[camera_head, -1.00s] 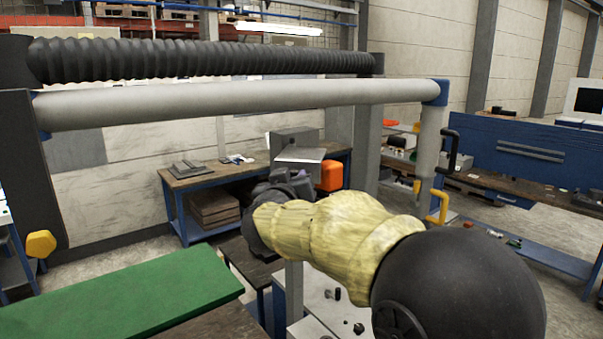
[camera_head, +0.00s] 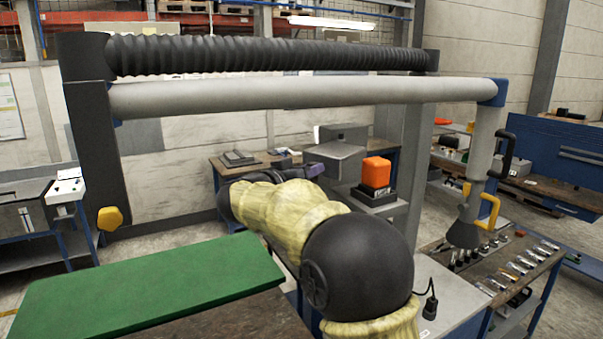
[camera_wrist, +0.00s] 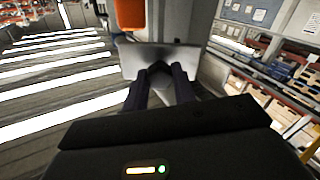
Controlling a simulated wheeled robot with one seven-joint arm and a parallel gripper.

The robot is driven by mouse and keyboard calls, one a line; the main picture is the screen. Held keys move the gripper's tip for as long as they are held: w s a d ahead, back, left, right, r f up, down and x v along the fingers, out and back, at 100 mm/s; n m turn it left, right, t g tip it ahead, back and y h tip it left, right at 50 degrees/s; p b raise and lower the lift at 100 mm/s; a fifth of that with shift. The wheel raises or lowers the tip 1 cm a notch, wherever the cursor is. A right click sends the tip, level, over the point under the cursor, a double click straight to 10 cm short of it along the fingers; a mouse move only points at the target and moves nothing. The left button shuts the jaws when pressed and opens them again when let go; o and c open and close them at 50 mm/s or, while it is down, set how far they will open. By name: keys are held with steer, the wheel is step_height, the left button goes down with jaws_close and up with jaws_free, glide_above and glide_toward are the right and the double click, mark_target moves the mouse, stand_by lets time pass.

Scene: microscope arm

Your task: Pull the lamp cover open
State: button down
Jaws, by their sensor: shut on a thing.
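The lamp cover appears to be the grey metal panel (camera_head: 336,160) on the grey box-shaped housing (camera_head: 345,131), at the middle of the head view. In the wrist view the grey panel (camera_wrist: 190,58) lies across the fingertips. My gripper (camera_head: 312,169) is at the panel's left lower edge in the head view. In the wrist view my gripper's (camera_wrist: 160,68) dark fingers are close together on the panel's near edge. The exact contact and the hinge are hidden. An orange block (camera_head: 376,172) stands right of the panel.
A grey tube (camera_head: 300,93) and black ribbed hose (camera_head: 270,58) cross above my arm. A hood (camera_head: 464,232) hangs at right over a bench (camera_head: 500,262) of tools. A green board (camera_head: 150,285) lies front left. A workbench (camera_head: 225,170) stands behind.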

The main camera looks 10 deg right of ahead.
steer(key=shift+a+r, duration=0.1)
steer(key=shift+r, duration=0.15)
steer(key=c, duration=1.1)
jaws_free()
steer(key=shift+f, duration=0.1)
steer(key=shift+c, duration=0.2)
steer(key=shift+f, duration=0.1)
steer(key=b+v, duration=0.8)
steer(key=v, duration=0.9)
steer(key=shift+a, duration=0.1)
